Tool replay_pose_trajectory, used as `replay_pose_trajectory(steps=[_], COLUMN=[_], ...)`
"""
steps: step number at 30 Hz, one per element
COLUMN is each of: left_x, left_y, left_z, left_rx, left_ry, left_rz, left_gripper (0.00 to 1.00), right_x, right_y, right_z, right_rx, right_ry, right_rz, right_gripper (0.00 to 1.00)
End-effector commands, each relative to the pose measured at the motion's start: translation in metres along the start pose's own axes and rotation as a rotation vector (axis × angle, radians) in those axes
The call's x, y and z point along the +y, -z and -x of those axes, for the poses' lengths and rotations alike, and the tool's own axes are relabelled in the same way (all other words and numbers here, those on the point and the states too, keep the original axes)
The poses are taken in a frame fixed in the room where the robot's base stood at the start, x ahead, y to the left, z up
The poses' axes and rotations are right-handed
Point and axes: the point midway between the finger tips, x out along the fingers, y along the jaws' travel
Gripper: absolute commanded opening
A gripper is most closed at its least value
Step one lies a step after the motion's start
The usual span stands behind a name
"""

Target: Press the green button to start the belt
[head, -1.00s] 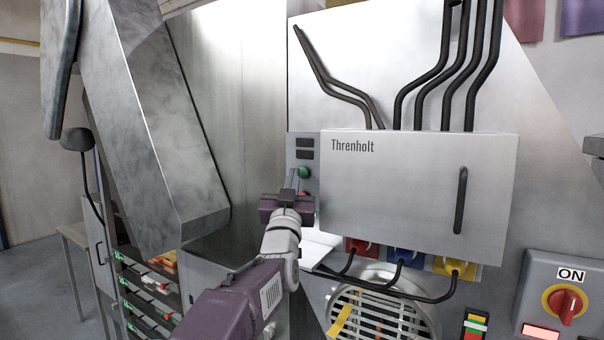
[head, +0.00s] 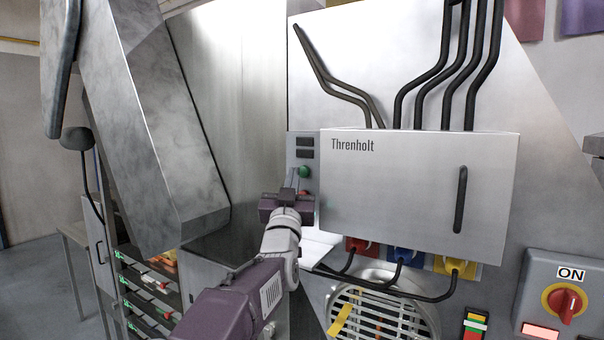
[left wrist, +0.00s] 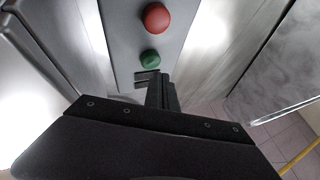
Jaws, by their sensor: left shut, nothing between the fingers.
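The green button (head: 304,172) is on a narrow grey control panel (head: 300,144) at the left side of the Threnholt box. My left gripper (head: 291,180) is shut and empty, its fingertips just left of and slightly below the green button in the head view. In the left wrist view the green button (left wrist: 150,57) shows just beyond the shut fingertips (left wrist: 158,78), with a red button (left wrist: 155,17) past it. I cannot tell if the fingertips touch the panel; they look apart from the green button. My right gripper is not in view.
The Threnholt box (head: 418,200) stands out right of the panel, with black cables above and below. A large slanted metal cover (head: 150,120) stands at the left. A red rotary switch (head: 565,302) marked ON is at lower right. A round vent grille (head: 380,315) sits below the box.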

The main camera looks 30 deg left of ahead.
Motion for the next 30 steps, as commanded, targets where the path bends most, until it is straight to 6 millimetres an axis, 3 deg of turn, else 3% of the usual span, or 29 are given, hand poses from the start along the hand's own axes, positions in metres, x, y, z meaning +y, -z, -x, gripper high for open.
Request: replay_pose_trajectory(steps=[30], left_x=[0.0038], left_y=[-0.0035], left_z=[-0.007], left_rx=[0.0], left_ry=[0.0], left_rz=[0.001], left_gripper=[0.0], right_x=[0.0], right_y=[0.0], right_z=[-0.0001], right_rx=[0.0], right_ry=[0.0], right_rz=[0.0], right_gripper=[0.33])
